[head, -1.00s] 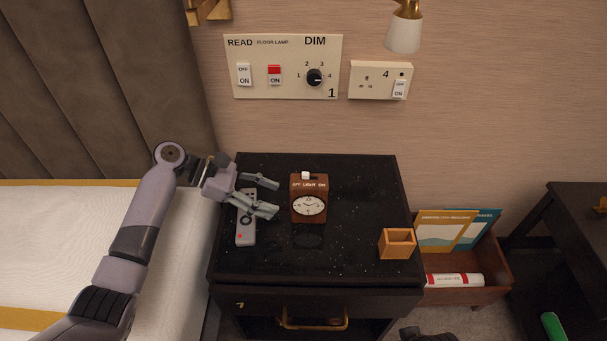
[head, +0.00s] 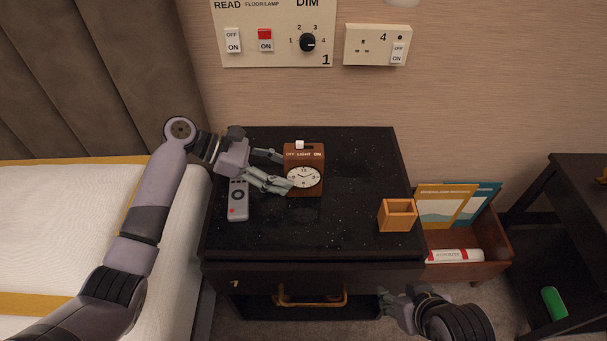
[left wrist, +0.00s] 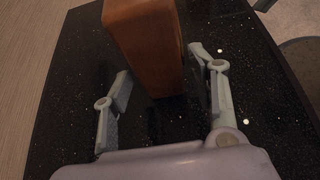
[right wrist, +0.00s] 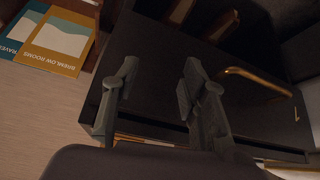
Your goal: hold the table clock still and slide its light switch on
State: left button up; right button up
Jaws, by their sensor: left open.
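The table clock (head: 304,171) is a brown wooden block with a round white face, standing upright on the black nightstand (head: 350,225). Its white light switch (head: 299,145) sits on top, slightly left of the middle, above the words OFF, LIGHT and ON. My left gripper (head: 285,172) is open at the clock's left side, one finger behind and one across its lower front. In the left wrist view the clock's plain side (left wrist: 148,45) stands ahead between the open fingers; contact is unclear. My right gripper (head: 386,302) is open and empty, low in front of the nightstand.
A grey remote (head: 238,200) lies below my left gripper. An orange wooden box (head: 397,215) stands at the nightstand's right front. A brass drawer handle (head: 312,299) sticks out in front. The top between clock and box is clear. Wall switches (head: 270,40) are behind.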

aim_at(299, 179)
pick_arm(q)
jog(key=shift+d+f, duration=0.3)
jog(key=shift+d+r, duration=0.1)
jog(key=shift+d, duration=0.1)
jog(key=shift+p+x, duration=0.5)
jog(key=shift+x, duration=0.4)
jog(key=shift+d, duration=0.35)
jog(key=shift+d+f+p, duration=0.4)
jog(key=shift+d+f, duration=0.1)
pick_arm(e)
jog(key=shift+s+d+f+g+h, duration=0.2)
jog(key=shift+s+g, duration=0.25)
jog(key=shift+s, duration=0.35)
jog(key=shift+s+d+f+g, duration=0.1)
jog(key=shift+s+d+g, duration=0.25)
jog(key=shift+s, duration=0.5)
jog(key=shift+s+d+f+g+h, duration=0.15)
jog(key=shift+s+g, duration=0.35)
jog(key=shift+s, duration=0.3)
